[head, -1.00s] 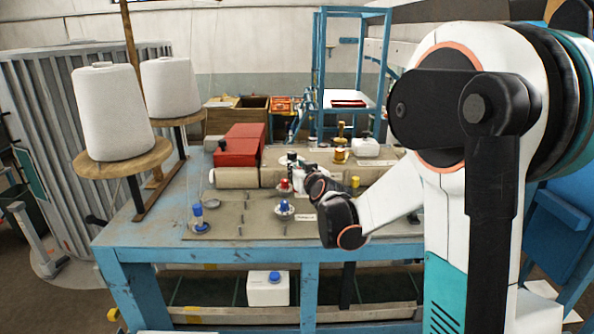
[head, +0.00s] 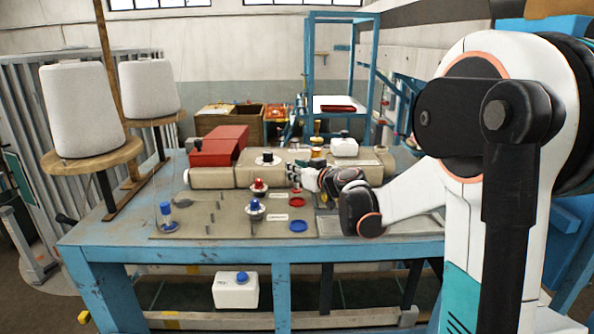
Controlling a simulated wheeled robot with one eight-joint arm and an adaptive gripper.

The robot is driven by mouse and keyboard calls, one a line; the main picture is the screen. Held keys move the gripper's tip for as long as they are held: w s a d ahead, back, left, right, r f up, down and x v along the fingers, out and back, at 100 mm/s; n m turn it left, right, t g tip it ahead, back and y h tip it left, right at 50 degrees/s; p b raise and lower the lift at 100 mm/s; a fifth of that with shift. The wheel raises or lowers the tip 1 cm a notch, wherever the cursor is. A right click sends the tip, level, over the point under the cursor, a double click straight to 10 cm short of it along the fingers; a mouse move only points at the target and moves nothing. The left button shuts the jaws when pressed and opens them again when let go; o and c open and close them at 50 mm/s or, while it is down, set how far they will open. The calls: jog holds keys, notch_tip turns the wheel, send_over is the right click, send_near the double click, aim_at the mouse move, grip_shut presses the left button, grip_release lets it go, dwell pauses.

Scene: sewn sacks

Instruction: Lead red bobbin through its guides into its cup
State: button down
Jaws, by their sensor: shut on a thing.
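My gripper (head: 296,173) is low over the back of the sewing board, at the front of the sack roll, to the right of the red-capped guide (head: 259,186). It is shut; what it grips is small and mostly hidden by the fingers, and no loose red bobbin shows elsewhere. The blue-capped guide (head: 254,207) stands in front of the red one. The thread itself cannot be made out.
A blue bobbin (head: 166,215) stands at the board's left, and a blue cup (head: 298,226) lies at its front. The sack roll (head: 211,178), a red box (head: 218,147) and a black-topped spool (head: 267,158) stand behind. Large white cones (head: 80,108) stand left.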

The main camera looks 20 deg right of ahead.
aim_at(297, 189)
jog(key=shift+d+f, duration=0.15)
jog(key=shift+f, duration=0.15)
jog(key=shift+f+b, duration=0.5)
jog(key=shift+f, duration=0.35)
jog(key=shift+f+b, duration=0.7)
jog(key=shift+f, duration=0.1)
jog(key=c, duration=1.4)
grip_release()
jog(key=shift+o, duration=0.2)
